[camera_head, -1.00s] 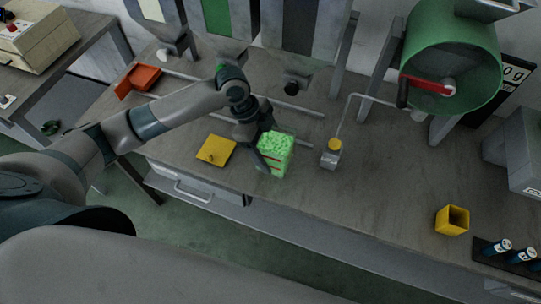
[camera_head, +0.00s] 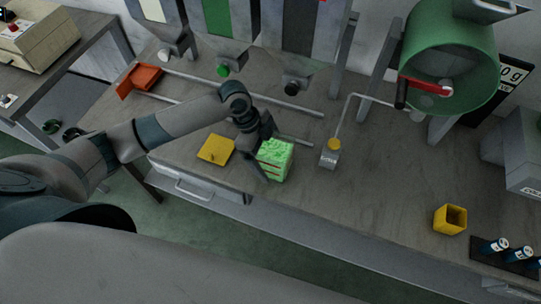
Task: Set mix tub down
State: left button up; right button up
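The mix tub (camera_head: 275,168) is a box filled with bright green granules, with a red line around its side. It stands upright on the grey bench near the front edge, left of the middle. My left gripper (camera_head: 263,150) is at the tub's left side. Its dark fingers look spread apart, one near the tub's front left and one towards its back left, and do not appear closed on it. Any contact with the tub is hard to tell. My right gripper is not in view.
A yellow lid (camera_head: 216,149) lies left of the tub. A red tray (camera_head: 140,78), a green drum (camera_head: 450,60) and a yellow cup (camera_head: 450,219) are farther off. Bench between bottle and cup is clear.

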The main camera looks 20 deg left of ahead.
pick_arm(q)
jog(key=shift+r, duration=0.1)
jog(key=b+v, duration=0.2)
jog(key=v, duration=1)
jog(key=shift+b, duration=0.35)
jog(key=shift+a, duration=0.1)
